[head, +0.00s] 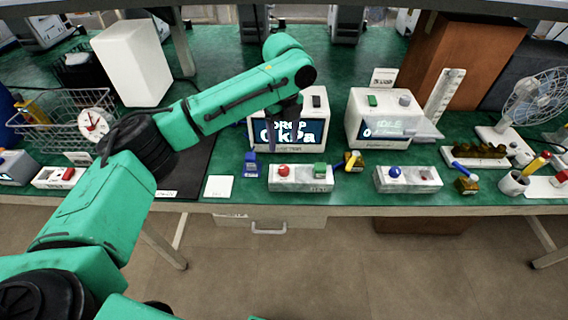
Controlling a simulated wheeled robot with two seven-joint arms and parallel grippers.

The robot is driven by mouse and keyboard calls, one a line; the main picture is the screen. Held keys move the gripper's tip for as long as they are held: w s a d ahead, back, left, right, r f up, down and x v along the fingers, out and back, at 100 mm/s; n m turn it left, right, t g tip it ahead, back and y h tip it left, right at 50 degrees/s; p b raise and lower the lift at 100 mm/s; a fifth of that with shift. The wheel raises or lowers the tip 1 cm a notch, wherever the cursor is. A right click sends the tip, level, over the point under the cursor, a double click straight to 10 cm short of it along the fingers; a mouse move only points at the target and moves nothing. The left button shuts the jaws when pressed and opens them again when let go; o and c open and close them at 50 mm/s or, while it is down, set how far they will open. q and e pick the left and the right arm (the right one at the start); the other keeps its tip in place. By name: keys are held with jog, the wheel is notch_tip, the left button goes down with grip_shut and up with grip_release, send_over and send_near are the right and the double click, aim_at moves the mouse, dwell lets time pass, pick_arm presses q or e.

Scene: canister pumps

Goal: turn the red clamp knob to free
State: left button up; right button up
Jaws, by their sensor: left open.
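A round red knob (283,170) sits on the left part of a pale grey block (301,184) at the front edge of the green bench. A green square part (320,170) sits on the same block to its right. I cannot tell the knob's turn position. My left arm reaches in from the left and bends down at the wrist. My left gripper (272,139) is open, pointing down in front of the left pump's screen, above and slightly left of the red knob and apart from it. Its fingers are small and dark here. My right gripper is out of view.
A pump with a lit screen (290,131) stands behind the block; a second pump (377,105) stands right of it. Another grey block (407,186) has a blue knob (395,172). A blue part (251,164) and a yellow-and-blue valve (353,162) flank the first block.

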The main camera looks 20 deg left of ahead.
aim_at(284, 168)
pick_arm(q)
notch_tip(284, 168, down, 11)
jog(key=shift+r+p, duration=0.15)
jog(key=shift+p, duration=0.25)
grip_shut()
